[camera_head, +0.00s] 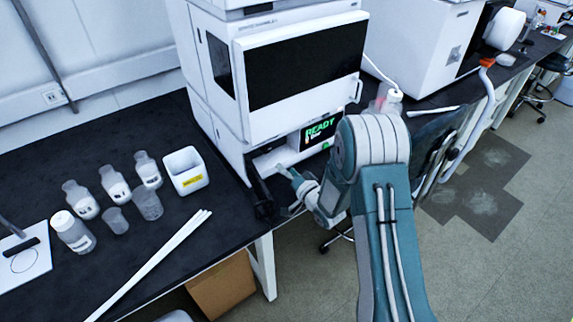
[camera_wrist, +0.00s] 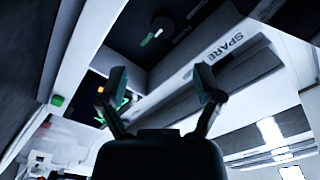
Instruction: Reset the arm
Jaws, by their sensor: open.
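My arm runs up from the bottom of the head view, bends at the elbow and reaches down to the left. My gripper (camera_head: 259,190) is by the lower front of the white chromatography stack (camera_head: 283,126), near the bench's front edge. In the wrist view my gripper (camera_wrist: 160,83) has its two fingers spread apart with nothing between them. Behind the fingers are white and dark panels, one marked "SPARE" (camera_wrist: 223,45). I cannot tell in the head view whether the fingers touch the stack.
The stack's screen (camera_head: 320,131) reads "READY". Several bottles, a white bin (camera_head: 186,171) and long white rods (camera_head: 150,263) are on the dark bench (camera_head: 205,232) to the left. A cardboard box (camera_head: 222,287) is below. Open floor (camera_head: 500,245) lies to the right.

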